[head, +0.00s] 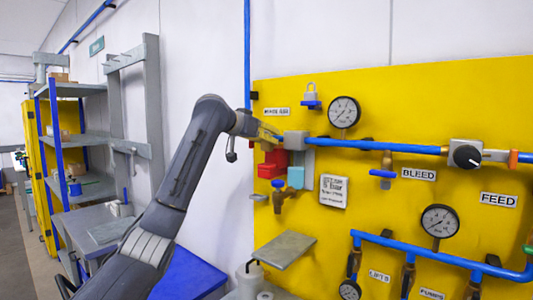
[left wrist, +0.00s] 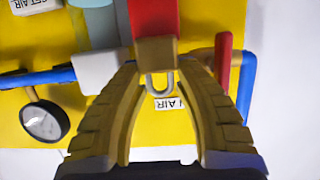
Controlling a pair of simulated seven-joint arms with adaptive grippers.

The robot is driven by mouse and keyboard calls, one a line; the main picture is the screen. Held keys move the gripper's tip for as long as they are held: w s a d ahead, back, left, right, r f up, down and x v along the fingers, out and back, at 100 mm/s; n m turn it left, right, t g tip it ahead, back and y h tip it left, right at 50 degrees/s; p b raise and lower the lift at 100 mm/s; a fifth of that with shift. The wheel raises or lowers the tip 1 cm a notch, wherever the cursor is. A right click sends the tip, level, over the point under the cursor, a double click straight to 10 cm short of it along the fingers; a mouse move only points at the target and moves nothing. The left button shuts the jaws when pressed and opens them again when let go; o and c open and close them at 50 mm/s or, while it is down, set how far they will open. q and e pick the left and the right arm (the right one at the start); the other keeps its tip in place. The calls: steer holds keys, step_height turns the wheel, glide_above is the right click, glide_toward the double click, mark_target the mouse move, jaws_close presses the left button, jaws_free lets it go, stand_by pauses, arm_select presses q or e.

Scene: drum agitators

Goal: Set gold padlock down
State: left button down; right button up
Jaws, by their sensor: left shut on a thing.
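My left gripper (head: 268,134) reaches the left part of the yellow panel (head: 400,110), just above a red block (head: 271,168). In the left wrist view, my left gripper (left wrist: 157,55) is shut on the gold padlock (left wrist: 157,49). The padlock's brownish-gold body is between the fingertips, and its grey shackle loop points back toward the palm. The red block (left wrist: 153,17) is directly behind the padlock; whether they touch cannot be told. In the head view the padlock cannot be made out, as the gripper covers it. My right gripper is in neither view.
A blue pipe (head: 380,147) with a grey fitting (head: 294,140) runs right beside the gripper. A small grey shelf (head: 282,250) juts out below, bare. A blue-topped bench (head: 190,278) stands lower left.

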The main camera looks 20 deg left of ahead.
arm_select(q)
steer(key=shift+f, duration=2.5)
steer(key=shift+f, duration=0.1)
steer(key=c, duration=0.9)
jaws_free()
steer(key=shift+c, duration=0.2)
steer(key=v, duration=1.2)
